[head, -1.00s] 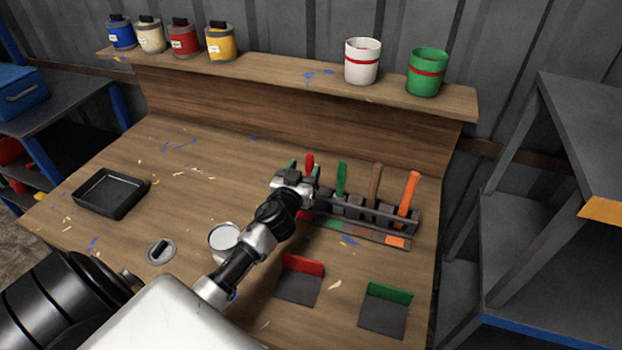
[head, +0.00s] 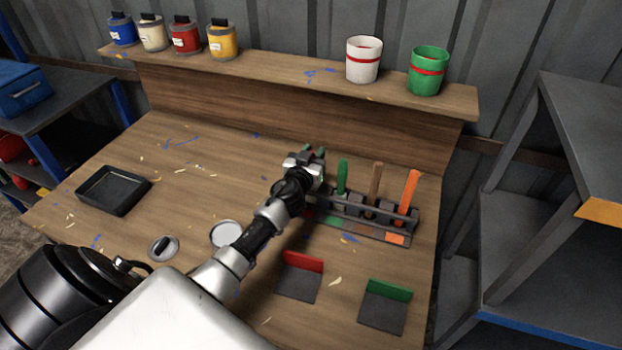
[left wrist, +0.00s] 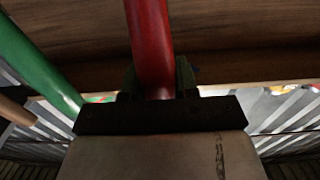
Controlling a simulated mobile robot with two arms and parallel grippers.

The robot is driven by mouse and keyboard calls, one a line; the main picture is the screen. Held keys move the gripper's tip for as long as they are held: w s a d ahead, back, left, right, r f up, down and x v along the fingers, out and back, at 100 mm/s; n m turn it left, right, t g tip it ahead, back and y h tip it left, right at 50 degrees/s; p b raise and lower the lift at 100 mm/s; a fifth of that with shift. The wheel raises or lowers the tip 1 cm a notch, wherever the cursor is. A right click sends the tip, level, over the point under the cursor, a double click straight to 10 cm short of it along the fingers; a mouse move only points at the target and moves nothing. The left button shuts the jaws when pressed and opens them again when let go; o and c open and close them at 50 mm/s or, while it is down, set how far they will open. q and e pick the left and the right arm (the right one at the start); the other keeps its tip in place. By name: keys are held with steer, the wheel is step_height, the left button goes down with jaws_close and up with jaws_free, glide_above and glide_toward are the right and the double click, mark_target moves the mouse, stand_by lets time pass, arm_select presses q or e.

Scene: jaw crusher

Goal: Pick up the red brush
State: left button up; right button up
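The red brush (left wrist: 152,45) shows in the left wrist view as a red handle between the two fingers of my left gripper (left wrist: 157,82). The fingers appear to touch the handle on both sides. In the head view my left gripper (head: 314,156) is over the left end of the dark brush rack (head: 414,220) and hides the red handle. A dark bar and pale surface cover the lower wrist view; I cannot tell what they belong to. My right gripper is out of view.
Green (head: 342,176), brown (head: 376,180) and orange (head: 408,190) handles stand in the rack close to the gripper's right. A black tray (head: 113,190) lies at left. The left-centre tabletop is mostly clear.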

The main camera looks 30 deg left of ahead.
arm_select(q)
steer(key=c, duration=0.5)
steer(key=shift+o, duration=0.2)
steer(key=shift+r, duration=0.1)
